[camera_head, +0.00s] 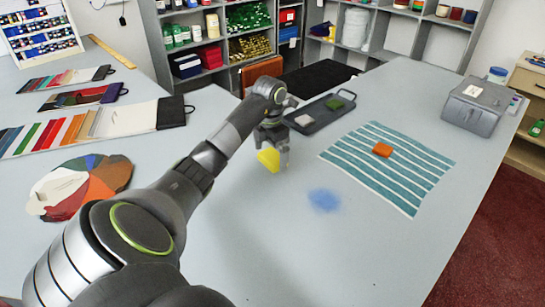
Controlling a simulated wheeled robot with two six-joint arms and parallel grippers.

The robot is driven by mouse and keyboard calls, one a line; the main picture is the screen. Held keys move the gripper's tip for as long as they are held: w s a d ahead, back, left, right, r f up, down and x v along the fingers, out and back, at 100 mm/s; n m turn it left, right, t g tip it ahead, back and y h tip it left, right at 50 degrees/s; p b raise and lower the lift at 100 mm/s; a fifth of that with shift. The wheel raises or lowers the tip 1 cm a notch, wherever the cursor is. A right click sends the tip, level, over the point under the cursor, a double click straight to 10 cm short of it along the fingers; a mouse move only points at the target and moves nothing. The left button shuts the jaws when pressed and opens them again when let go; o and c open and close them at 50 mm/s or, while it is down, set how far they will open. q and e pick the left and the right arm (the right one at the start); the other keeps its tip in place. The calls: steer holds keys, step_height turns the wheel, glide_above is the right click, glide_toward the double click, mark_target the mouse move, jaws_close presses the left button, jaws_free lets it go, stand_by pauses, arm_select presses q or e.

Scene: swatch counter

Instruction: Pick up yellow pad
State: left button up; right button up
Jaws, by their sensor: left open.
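The yellow pad (267,159) shows at the fingertips of my left gripper (274,156), near the middle of the counter. The gripper points down and is open, with a finger to the right of the pad. I cannot tell whether the fingers touch the pad. Part of the pad's upper edge is hidden by the gripper. My right gripper is not in view.
An orange pad (382,150) lies on a teal striped cloth (400,190). A dark tray (312,121) holds a green pad (335,103) and a pale pad (303,120). A grey box (475,104) stands right. A blue patch (324,199) marks the counter, which is clear in front.

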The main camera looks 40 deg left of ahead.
mark_target(270, 157)
arm_select(q)
steer(key=shift+f, duration=0.55)
steer(key=shift+c, duration=0.4)
steer(key=c, duration=0.8)
steer(key=shift+r, duration=0.2)
steer(key=shift+r+p, duration=0.55)
steer(key=shift+r, duration=0.1)
step_height(270, 157, up, 8)
steer(key=p, duration=0.8)
steer(key=shift+r, duration=0.25)
